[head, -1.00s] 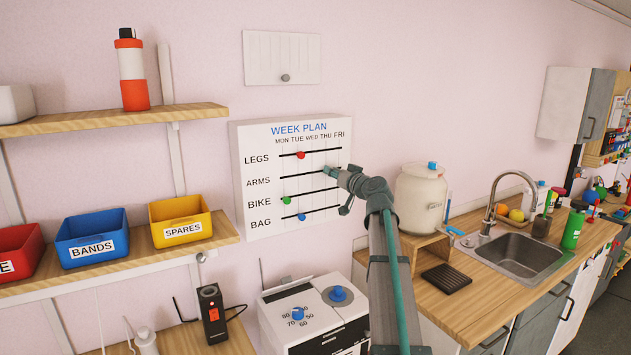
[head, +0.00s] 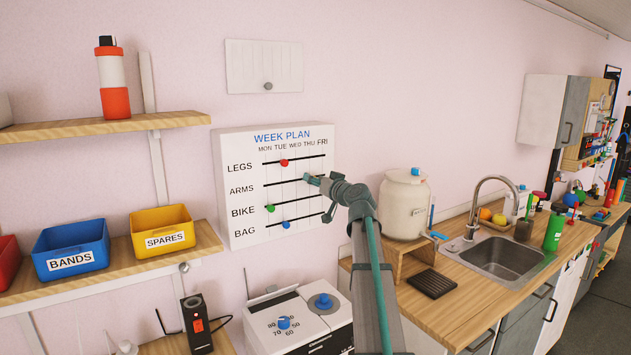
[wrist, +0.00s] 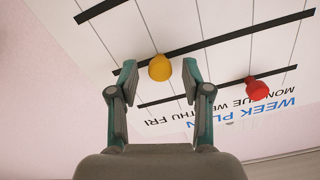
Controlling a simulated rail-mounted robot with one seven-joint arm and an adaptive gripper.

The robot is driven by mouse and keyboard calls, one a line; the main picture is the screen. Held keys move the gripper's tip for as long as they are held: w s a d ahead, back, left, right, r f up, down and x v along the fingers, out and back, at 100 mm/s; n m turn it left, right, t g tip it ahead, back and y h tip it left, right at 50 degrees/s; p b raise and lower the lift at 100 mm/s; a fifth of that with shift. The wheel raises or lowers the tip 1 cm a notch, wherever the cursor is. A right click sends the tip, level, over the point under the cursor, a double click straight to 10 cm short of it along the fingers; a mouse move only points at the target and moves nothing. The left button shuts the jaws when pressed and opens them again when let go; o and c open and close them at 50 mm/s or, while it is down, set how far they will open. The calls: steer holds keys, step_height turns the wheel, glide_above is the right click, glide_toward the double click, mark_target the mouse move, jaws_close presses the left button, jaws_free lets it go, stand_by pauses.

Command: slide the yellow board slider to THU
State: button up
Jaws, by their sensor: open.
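The week plan board (head: 233,143) hangs on the wall with labelled rows and day columns. The yellow slider (wrist: 160,68) sits on the ARMS bar in the upside-down wrist view. The red slider (head: 284,162) is on the LEGS bar under TUE and also shows in the wrist view (wrist: 257,90).
The green slider (head: 270,208) and blue slider (head: 286,225) sit on lower bars. A white machine with dials (head: 322,302) stands below the board. A cream jar (head: 404,205) stands right of my arm. The wall around the board is mostly clear.

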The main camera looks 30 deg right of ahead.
steer(key=s, duration=1.1)
steer(key=shift+s+d, duration=0.15)
steer(key=shift+s, duration=0.2)
